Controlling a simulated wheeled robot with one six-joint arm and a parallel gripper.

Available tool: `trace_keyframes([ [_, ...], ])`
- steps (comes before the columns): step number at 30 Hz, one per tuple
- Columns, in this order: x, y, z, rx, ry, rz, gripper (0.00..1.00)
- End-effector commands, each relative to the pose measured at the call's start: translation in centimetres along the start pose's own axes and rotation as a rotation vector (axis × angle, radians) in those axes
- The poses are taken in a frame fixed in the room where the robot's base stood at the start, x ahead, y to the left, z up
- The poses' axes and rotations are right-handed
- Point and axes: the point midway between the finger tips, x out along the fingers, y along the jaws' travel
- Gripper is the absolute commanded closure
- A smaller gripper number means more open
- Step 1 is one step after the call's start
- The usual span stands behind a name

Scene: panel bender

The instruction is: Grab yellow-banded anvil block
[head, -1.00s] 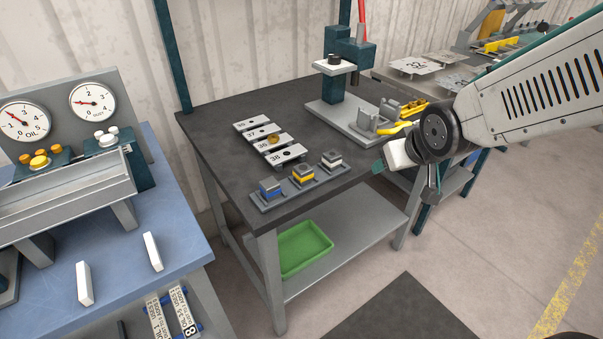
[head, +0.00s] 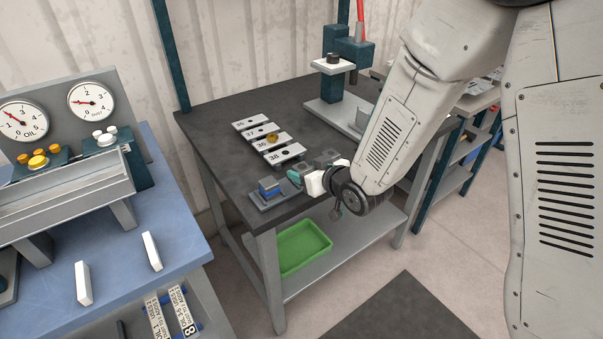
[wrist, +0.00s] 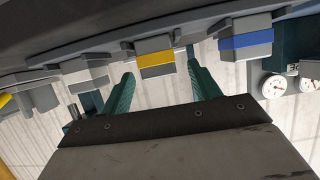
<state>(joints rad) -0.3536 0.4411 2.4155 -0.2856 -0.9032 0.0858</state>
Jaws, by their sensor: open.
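The yellow-banded anvil block (wrist: 156,62) shows in the wrist view, grey with a yellow stripe, ahead of and between the two green fingertips. My gripper (wrist: 160,66) is open and empty; the spread fingers point toward the block, and I cannot tell the exact gap. In the head view my gripper (head: 298,178) is at the block rack (head: 283,202), and it hides the yellow-banded block there. The blue-banded block (head: 268,188) stands at the rack's left end; it also shows in the wrist view (wrist: 245,42).
A white-banded block (wrist: 86,74) stands on the other side of the yellow one, close to the fingers. Numbered plates (head: 280,152) lie behind the rack on the dark table (head: 215,130). A press (head: 340,62) stands at the back. A green tray (head: 303,247) is on the lower shelf.

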Motion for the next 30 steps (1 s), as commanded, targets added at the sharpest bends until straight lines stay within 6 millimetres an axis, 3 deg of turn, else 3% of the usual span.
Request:
trace_keyframes([
  [6,2.8,0.0,-0.1,0.001,0.0,0.001,0.38],
  [14,3.1,0.0,-0.1,0.001,0.0,0.001,0.38],
  [21,3.1,0.0,-0.1,0.001,0.0,0.001,0.97],
  [30,3.1,0.0,-0.3,0.0,0.002,0.001,0.97],
])
